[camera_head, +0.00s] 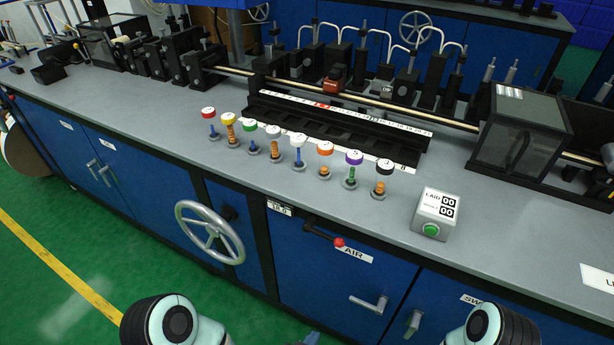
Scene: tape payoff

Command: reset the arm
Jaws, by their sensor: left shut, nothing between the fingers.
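Two of my arm links, rounded with dark caps and pale teal rings, show at the bottom edge, one left and one right. Only a small grey-blue bit, seemingly my left gripper (312,338), shows at the bottom edge between them. It is low in front of the blue cabinet, well apart from the bench top, shut and empty. Most of it is cut off by the frame. My right gripper is out of view.
A grey bench top (130,105) carries a row of several coloured-cap knobs (297,141), a counter box with a green button (436,214) and black machinery. A handwheel (209,232), a red-knobbed lever (339,242) and door handles stick out from the blue front. Green floor lies open at left.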

